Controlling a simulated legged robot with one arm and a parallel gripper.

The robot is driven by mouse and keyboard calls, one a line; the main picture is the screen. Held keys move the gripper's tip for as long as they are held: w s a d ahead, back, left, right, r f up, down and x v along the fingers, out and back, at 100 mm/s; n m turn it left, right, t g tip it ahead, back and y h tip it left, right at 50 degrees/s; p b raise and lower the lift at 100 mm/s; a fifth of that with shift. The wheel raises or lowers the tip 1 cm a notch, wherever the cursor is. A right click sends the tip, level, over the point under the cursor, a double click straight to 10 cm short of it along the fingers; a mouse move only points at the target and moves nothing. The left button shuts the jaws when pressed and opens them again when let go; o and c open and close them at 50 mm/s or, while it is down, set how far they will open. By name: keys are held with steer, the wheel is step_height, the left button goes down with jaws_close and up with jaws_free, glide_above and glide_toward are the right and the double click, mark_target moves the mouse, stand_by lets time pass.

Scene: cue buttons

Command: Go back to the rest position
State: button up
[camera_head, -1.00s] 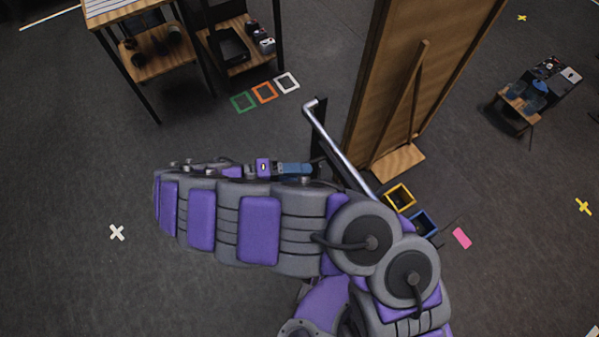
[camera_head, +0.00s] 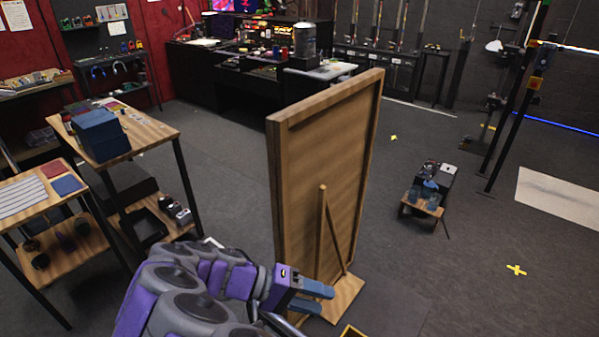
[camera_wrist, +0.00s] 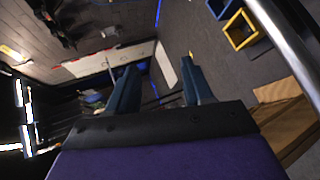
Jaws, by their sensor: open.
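My gripper (camera_head: 318,297) is at the end of my purple and grey arm, low in the middle of the head view. Its two blue-grey fingers are apart with nothing between them. In the head view it shows in front of the foot of a tall wooden panel (camera_head: 300,180). In the wrist view both fingers of my gripper (camera_wrist: 158,88) show apart and empty. No cue button can be made out clearly.
Two wooden tables stand at the left, one with a blue box (camera_head: 100,135). A small low table (camera_head: 421,204) stands right of the panel. The wrist view shows a yellow open box (camera_wrist: 240,30) and a metal rail (camera_wrist: 288,38).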

steer(key=s+d+r+m+g+y, duration=0.1)
steer(key=s+d+r+g+y, duration=0.2)
steer(key=d, duration=0.4)
steer(key=s+d+r+m+g+y, duration=0.1)
steer(key=s+d+r+m+y, duration=0.15)
steer(key=s+d, duration=0.3)
steer(key=s+a+f+n+t+y, duration=0.1)
steer(key=s+n+t+y, duration=0.1)
steer(key=s+y, duration=0.5)
steer(key=s+n, duration=0.1)
steer(key=s, duration=0.5)
steer(key=shift+a+y, duration=0.15)
steer(key=shift+y, duration=0.2)
steer(key=shift+w, duration=0.1)
stand_by(0.5)
